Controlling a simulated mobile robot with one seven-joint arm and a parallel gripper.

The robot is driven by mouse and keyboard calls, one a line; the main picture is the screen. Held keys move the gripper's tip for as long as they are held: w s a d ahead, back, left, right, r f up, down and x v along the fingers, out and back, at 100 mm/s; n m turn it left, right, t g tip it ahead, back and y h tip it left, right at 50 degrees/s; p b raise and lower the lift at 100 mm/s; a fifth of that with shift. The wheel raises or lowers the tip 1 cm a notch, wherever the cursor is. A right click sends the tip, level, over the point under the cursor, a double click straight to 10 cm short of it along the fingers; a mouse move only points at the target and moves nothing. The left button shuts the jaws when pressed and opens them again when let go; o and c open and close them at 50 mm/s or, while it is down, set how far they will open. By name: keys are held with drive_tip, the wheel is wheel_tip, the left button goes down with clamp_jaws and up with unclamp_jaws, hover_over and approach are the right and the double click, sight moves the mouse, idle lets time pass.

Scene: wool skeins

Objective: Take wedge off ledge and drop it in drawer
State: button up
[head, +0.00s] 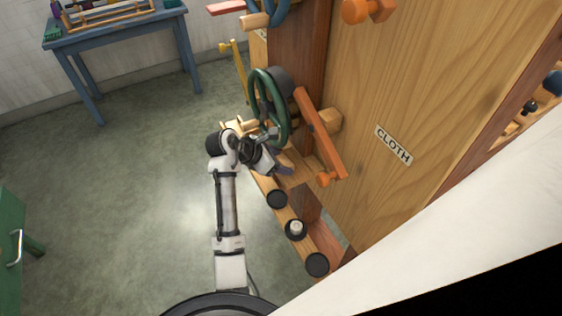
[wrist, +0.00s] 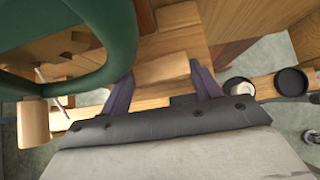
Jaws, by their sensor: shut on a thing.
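My gripper (wrist: 162,70) has its two purple-grey fingers closed on a pale wooden block, which I take as the wedge (wrist: 160,67), in the wrist view. A wooden surface (wrist: 172,45) lies just behind the wedge; I cannot tell whether they touch. In the head view my gripper (head: 284,168) is beside the wooden frame, below the green handwheel (head: 254,100), and the wedge cannot be made out there. The ledge is not clearly told apart from the other woodwork. No open drawer is clear; a green cabinet (head: 10,225) with a metal handle stands at the left edge.
The green handwheel rim (wrist: 120,45) is close to the left finger. A beam with black round cups (head: 277,198) runs below the gripper, one cup holding a pale piece. An orange bar (head: 320,133) is on the right. A blue table (head: 125,35) stands behind; open floor (head: 130,190) lies left.

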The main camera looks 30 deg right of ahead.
drive_tip(key=shift+a, duration=0.1)
drive_tip(key=w+a, duration=0.1)
drive_tip(key=a, duration=1.6)
drive_tip(key=shift+a, duration=0.4)
drive_tip(key=shift+w+a, duration=0.1)
